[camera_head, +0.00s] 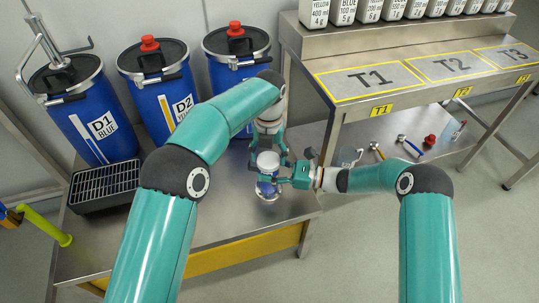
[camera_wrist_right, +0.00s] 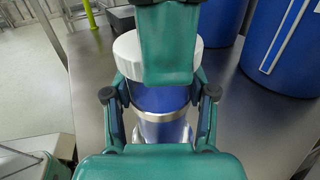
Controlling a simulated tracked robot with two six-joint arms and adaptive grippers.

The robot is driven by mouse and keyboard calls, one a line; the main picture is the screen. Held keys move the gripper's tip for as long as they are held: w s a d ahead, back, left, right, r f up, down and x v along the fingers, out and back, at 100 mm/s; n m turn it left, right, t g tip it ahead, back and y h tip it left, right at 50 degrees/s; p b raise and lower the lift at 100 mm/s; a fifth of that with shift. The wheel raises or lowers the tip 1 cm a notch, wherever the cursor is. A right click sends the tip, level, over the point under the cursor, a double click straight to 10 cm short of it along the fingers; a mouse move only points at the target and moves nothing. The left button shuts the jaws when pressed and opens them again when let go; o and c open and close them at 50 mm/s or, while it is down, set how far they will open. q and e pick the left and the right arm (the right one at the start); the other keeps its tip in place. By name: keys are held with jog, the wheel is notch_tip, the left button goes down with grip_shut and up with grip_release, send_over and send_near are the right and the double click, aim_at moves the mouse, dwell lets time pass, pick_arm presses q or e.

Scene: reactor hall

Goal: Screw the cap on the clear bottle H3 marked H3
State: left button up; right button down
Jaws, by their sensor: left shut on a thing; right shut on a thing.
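The clear bottle H3 (camera_head: 267,188) stands on the steel table, with blue contents; its marking cannot be read. It also shows in the right wrist view (camera_wrist_right: 160,100). My left gripper (camera_head: 268,150) comes from above and is shut on the cap. My right gripper (camera_head: 284,180) is shut on the bottle from the right; its fingers (camera_wrist_right: 160,108) lie on both sides of it.
A black grated tray (camera_head: 103,184) lies at the left. A bench with plates T1 (camera_head: 370,81), T2 and T3 stands right, tools on its lower shelf.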

pick_arm(q)
jog(key=shift+w+a+r+m, duration=0.1)
jog(key=shift+m, duration=0.4)
jog(key=o, duration=0.7)
jog(key=shift+r, duration=2.2)
jog(key=shift+c, duration=0.3)
